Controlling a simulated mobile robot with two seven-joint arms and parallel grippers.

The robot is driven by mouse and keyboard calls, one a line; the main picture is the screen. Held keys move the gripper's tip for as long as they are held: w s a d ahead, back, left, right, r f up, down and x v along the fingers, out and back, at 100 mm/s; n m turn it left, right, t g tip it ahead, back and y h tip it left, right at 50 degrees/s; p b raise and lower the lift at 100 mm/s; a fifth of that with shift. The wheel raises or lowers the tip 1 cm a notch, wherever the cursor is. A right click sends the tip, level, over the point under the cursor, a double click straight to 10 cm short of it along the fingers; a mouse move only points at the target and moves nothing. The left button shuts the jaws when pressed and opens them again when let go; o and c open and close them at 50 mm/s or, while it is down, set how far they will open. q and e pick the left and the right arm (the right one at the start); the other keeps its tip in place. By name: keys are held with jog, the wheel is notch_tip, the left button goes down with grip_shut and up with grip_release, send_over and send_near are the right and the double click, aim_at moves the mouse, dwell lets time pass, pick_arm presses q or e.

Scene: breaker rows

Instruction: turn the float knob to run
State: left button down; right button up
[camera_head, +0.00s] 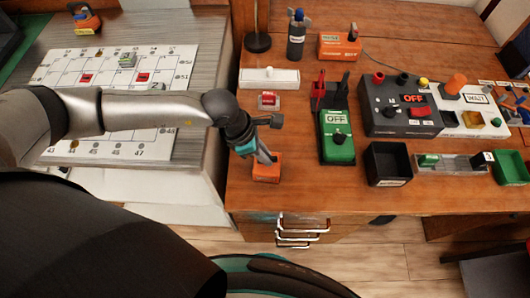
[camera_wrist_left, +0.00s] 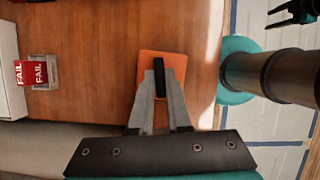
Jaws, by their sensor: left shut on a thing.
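A small orange box (camera_head: 267,172) stands at the front edge of the wooden desk, below my left gripper (camera_head: 262,157). In the left wrist view the orange box (camera_wrist_left: 175,66) carries a black bar-shaped knob (camera_wrist_left: 158,76), which appears to be the float knob. My left gripper (camera_wrist_left: 159,92) is shut on this knob, with a finger on each side. The knob's bar runs up and down in that view. I can see no position marks or RUN label on the box. A dark claw-like shape in that view's top right corner may be my right gripper (camera_wrist_left: 290,12); its jaws are unclear.
A red FAIL block (camera_head: 268,99) and a white box (camera_head: 269,78) lie beyond the knob. Another orange device (camera_head: 339,46) is at the back.

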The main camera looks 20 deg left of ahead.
pick_arm(q)
jog(key=shift+w+f+m+g+b, duration=0.1)
jog(key=shift+m+g+b, duration=0.2)
jog(key=shift+m+b, duration=0.45)
jog(key=shift+m, duration=0.35)
jog(key=c, duration=0.9)
grip_release()
jog(key=shift+o, duration=0.2)
jog(key=p+v, duration=0.1)
jog(key=v, duration=1.4)
jog(key=shift+w+a+r, duration=0.15)
jog(key=shift+r, duration=0.1)
